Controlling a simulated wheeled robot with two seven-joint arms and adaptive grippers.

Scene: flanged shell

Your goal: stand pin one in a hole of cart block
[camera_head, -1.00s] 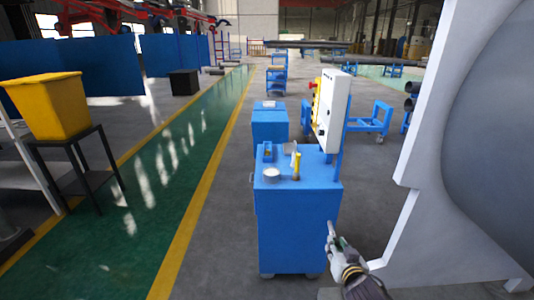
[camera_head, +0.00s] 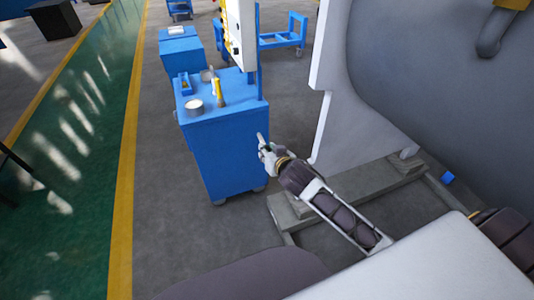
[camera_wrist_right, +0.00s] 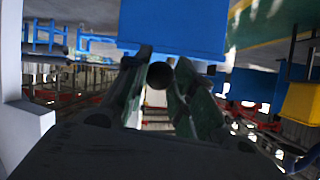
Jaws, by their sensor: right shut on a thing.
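In the right wrist view the pin's dark round end (camera_wrist_right: 159,75) sits between the two green-grey fingers. A small blue block with some yellow on it (camera_head: 184,84), likely the cart block, lies on the cart top at the left; its holes are too small to make out. My left gripper is out of view.
The blue cart (camera_head: 228,155) also carries a white round tin (camera_head: 194,107), a yellow upright cylinder (camera_head: 217,92) and a small grey item (camera_head: 207,75). A white control box (camera_head: 240,35) stands at its back right. The large grey flanged shell (camera_head: 325,90) is close on the right.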

